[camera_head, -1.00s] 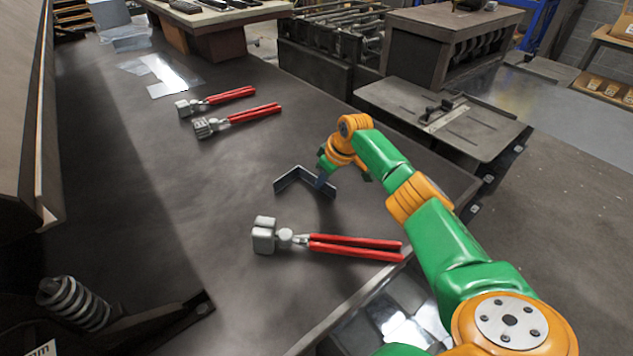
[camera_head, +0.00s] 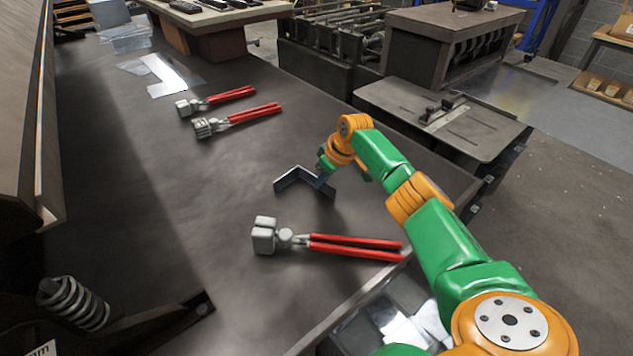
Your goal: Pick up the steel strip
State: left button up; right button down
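My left gripper is out of view.
Red-handled pliers (camera_head: 355,246) lie just in front of the strip on the dark workbench (camera_head: 215,265). Two more red-handled pliers (camera_head: 250,117) lie behind to the left, near shiny flat sheet pieces (camera_head: 170,76). A side table (camera_head: 400,100) stands at the right. The bench left of the strip is clear.

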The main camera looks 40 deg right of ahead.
aim_at(324, 192)
jog(key=shift+r, duration=0.1)
jog(key=shift+r, duration=0.25)
jog(key=v, duration=0.3)
jog(key=shift+w+r+b, duration=0.2)
jog(key=shift+r+b, duration=0.1)
jog(key=shift+b, duration=0.1)
jog(key=s+r, duration=0.2)
jog(key=r, duration=0.1)
jog(key=s+r+b, duration=0.1)
jog(key=shift+s+d+r, duration=0.15)
jog(key=shift+s+d, duration=0.15)
jog(key=shift+s, duration=0.1)
jog(key=s+d+r+b, duration=0.1)
jog(key=s+r+b, duration=0.2)
jog(key=s, duration=0.6)
jog(key=shift+v, duration=0.85)
jog(key=shift+w, duration=0.2)
